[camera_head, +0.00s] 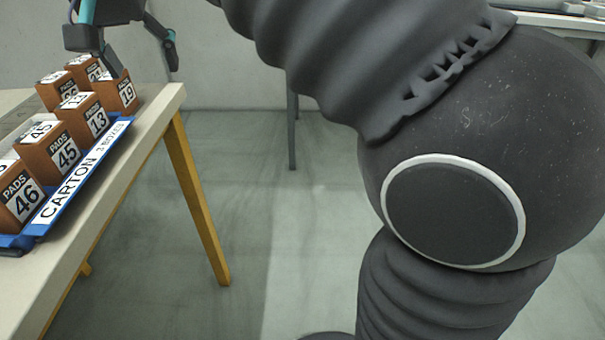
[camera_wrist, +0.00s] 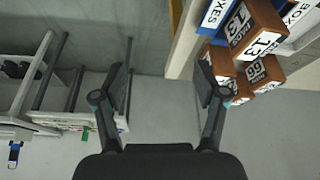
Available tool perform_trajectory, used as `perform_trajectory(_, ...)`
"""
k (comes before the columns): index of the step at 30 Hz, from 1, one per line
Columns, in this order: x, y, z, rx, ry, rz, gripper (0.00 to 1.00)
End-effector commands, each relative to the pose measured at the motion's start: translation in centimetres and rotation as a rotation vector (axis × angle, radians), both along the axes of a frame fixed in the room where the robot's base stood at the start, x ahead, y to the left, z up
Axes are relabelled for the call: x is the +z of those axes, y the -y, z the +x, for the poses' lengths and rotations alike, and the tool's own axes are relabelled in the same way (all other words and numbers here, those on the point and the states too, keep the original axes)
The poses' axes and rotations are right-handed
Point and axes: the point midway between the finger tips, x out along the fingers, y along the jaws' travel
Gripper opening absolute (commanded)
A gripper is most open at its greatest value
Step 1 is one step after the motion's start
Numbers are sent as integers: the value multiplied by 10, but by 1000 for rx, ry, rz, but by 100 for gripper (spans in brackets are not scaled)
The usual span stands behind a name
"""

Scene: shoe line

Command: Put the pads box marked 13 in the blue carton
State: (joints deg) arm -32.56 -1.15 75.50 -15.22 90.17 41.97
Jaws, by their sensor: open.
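The brown pads box marked 13 (camera_head: 85,118) appears to stand upright in the far end of the blue carton (camera_head: 66,191), in a row with boxes marked 45 (camera_head: 54,152) and 46 (camera_head: 18,196). In the wrist view box 13 (camera_wrist: 254,32) shows at upper right, with the blue carton (camera_wrist: 213,22) beside it. My gripper (camera_head: 138,63) is at the upper left of the head view, above the far boxes. In the wrist view my gripper (camera_wrist: 163,88) has its fingers wide apart, with nothing between them.
A box marked 19 (camera_head: 120,93) and other brown boxes (camera_head: 56,91) stand beyond the carton, close to my left finger. The carton lies along the edge of a pale table (camera_head: 110,172) with yellow legs. Open floor lies right of the table.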

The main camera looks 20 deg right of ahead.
Motion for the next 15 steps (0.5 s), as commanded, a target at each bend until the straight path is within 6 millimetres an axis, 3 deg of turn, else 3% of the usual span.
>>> perform_trajectory(1,-10,24,-9,13,0,2,72)
perform_trajectory(6,-53,84,-39,84,10,10,72)
perform_trajectory(15,-155,161,-115,168,62,16,72)
